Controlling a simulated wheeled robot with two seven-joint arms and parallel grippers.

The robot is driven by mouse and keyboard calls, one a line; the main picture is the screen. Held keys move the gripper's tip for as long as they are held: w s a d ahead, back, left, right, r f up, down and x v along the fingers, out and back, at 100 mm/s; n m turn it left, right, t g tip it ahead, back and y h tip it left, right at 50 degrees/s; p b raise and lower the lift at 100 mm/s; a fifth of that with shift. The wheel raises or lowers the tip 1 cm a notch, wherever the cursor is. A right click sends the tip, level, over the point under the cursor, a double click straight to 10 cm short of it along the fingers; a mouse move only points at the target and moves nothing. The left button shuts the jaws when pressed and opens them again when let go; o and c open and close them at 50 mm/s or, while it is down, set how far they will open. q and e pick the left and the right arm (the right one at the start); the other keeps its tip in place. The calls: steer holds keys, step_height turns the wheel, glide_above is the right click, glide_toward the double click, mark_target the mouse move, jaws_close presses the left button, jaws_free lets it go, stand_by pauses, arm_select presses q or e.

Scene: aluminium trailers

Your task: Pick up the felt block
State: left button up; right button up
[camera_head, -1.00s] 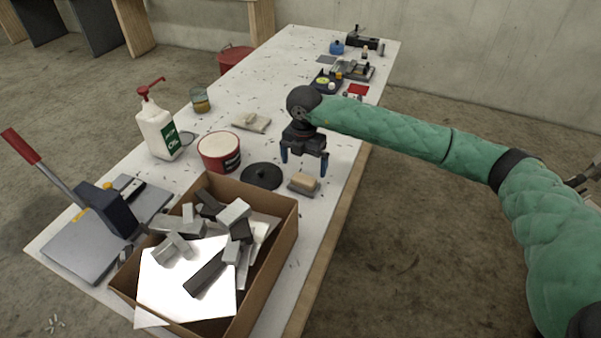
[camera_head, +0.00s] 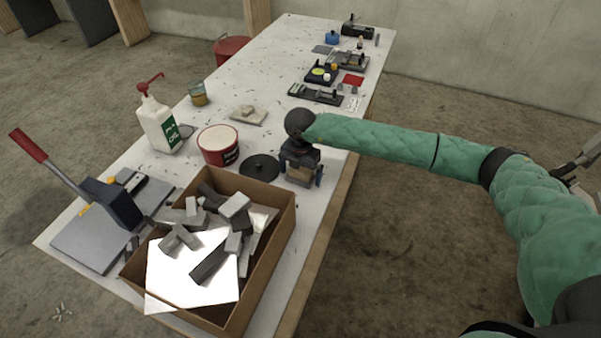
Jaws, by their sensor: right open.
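A small tan block (camera_head: 299,174), which looks like the felt block, sits near the right edge of the white table. My right gripper (camera_head: 301,178) is down over it, pointing downward. Its jaws are open, with one finger on either side of the block. The gripper body hides the block's upper part, and I cannot tell whether the fingers touch it. My left gripper is not in view.
A black round lid (camera_head: 260,167) lies just left of the gripper, by a red tub (camera_head: 218,146). A cardboard box (camera_head: 265,262) of grey offcuts stands in front. A pale block on a pad (camera_head: 248,115) and a black rail tool (camera_head: 315,95) lie farther back.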

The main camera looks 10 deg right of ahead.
mark_target(301, 170)
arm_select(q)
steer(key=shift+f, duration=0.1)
arm_select(e)
steer(key=shift+s+f, duration=0.1)
steer(key=c, duration=0.9)
steer(key=shift+c, duration=0.2)
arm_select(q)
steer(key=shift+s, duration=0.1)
arm_select(e)
steer(key=shift+r, duration=0.6)
step_height(301, 170, up, 3)
steer(key=shift+f+p, duration=0.1)
steer(key=shift+p, duration=0.45)
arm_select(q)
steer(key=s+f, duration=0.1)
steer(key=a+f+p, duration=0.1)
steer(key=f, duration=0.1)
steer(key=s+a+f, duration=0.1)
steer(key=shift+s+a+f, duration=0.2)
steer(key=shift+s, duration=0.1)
arm_select(e)
steer(key=s+d+r, duration=0.7)
steer(key=d, duration=0.2)
steer(key=shift+d, duration=0.2)
steer(key=shift+w, duration=0.1)
